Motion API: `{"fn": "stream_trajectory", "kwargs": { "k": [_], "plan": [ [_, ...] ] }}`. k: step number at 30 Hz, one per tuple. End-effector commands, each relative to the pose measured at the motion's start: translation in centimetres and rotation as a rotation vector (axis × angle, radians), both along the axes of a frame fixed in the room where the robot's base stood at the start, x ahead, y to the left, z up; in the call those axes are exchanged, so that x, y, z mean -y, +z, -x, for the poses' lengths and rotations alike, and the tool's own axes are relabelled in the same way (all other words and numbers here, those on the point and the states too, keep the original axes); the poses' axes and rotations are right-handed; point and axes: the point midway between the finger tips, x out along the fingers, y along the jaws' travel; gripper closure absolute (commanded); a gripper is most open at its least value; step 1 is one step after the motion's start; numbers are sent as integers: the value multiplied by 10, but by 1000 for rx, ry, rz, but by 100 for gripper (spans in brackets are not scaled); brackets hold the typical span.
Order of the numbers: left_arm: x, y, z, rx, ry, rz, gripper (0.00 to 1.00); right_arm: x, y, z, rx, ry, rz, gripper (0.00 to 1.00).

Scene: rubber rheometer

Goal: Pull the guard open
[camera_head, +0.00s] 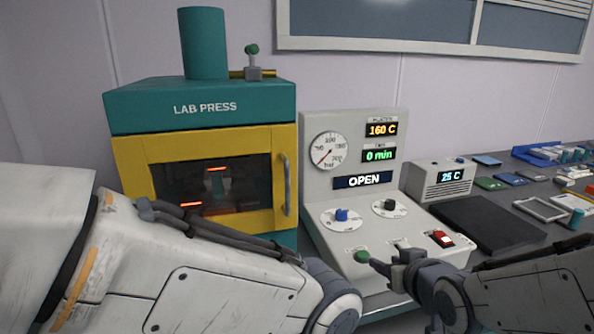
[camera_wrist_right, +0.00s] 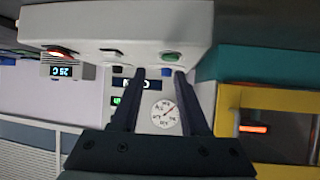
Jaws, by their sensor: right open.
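The guard (camera_head: 265,215) is a yellow-framed door with a dark window on the front of the teal lab press (camera_head: 150,120). It looks shut, with a grey vertical handle (camera_head: 286,185) on its right side. Part of its yellow frame shows at the right of the right wrist view (camera_wrist_right: 230,110). My right gripper (camera_head: 382,262) is open and empty, at the front of the control panel close to the green button (camera_head: 362,256), right of and below the handle. Its two dark fingers show apart in the wrist view (camera_wrist_right: 158,75). My left arm crosses in front of the press's lower part; its gripper is not visible.
The control panel (camera_head: 320,215) stands right of the press, with a gauge, knobs, a red switch (camera_head: 442,238) and a display reading OPEN. A small 25 C box (camera_head: 438,180) and a dark slab (camera_head: 490,225) lie further right. Small items crowd the bench's right end.

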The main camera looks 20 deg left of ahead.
Motion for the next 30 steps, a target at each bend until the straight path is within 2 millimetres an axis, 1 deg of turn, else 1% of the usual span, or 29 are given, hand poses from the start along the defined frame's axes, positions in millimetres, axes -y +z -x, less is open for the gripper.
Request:
{"fn": "stream_trajectory", "kwargs": {
  "k": [1, 2, 3, 6, 9, 12, 14, 17, 24, 30],
  "plan": [
    [0, -1, 0, 0, 0, 0, 29, -33, 24, 1, 91, 74, -49, 55],
    [0, -1, 0, 0, 0, 0, 29, -50, 38, 3, 144, 113, -80, 55],
    [0, -1, 0, 0, 0, 0, 29, -71, 57, 7, 210, 163, -124, 55],
    [0, -1, 0, 0, 0, 0, 29, -112, 98, 23, 339, 265, -224, 55],
    [0, -1, 0, 0, 0, 0, 29, -133, 123, 36, 413, 325, -290, 55],
    [0, 0, 0, 0, 0, 0, 29, -144, 134, 39, 442, 349, -319, 55],
    [0, 1, 0, 0, 0, 0, 29, -149, 135, 36, 445, 352, -323, 55],
    [0, 4, 0, 0, 0, 0, 29, -159, 135, 26, 444, 351, -320, 55],
    [0, 12, 0, 0, 0, 0, 29, -191, 135, -7, 443, 348, -320, 55],
    [0, 16, 0, 0, 0, 0, 29, -210, 135, -25, 444, 349, -320, 55]
  ]
}}
